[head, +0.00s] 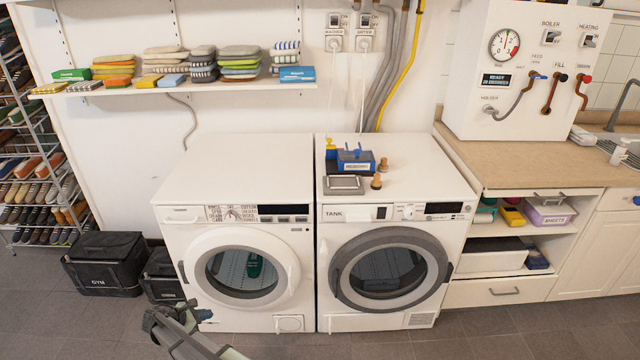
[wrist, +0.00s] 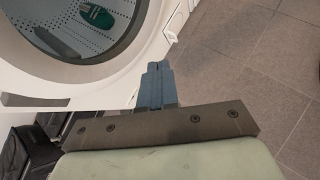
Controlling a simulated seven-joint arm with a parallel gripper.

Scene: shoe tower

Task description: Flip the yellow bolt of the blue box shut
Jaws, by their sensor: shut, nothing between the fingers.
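A small blue box (head: 352,163) stands on top of the right-hand machine, marked TANK, in the head view. A yellow part (head: 331,148) shows at its left end; whether this is the bolt, and how it is set, is too small to tell. My gripper (head: 203,315) is low in front of the left washing machine, far below and left of the box. In the wrist view my gripper (wrist: 157,72) has its blue fingers together and empty, beside the front of the washing machine. The box is not in the wrist view.
A grey tray (head: 344,185) and wooden-knobbed pieces (head: 377,181) sit close to the box. The left washing machine's top (head: 235,168) is clear. A shelf (head: 190,88) with folded cloths hangs above it. Black bags (head: 104,263) stand on the floor at left.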

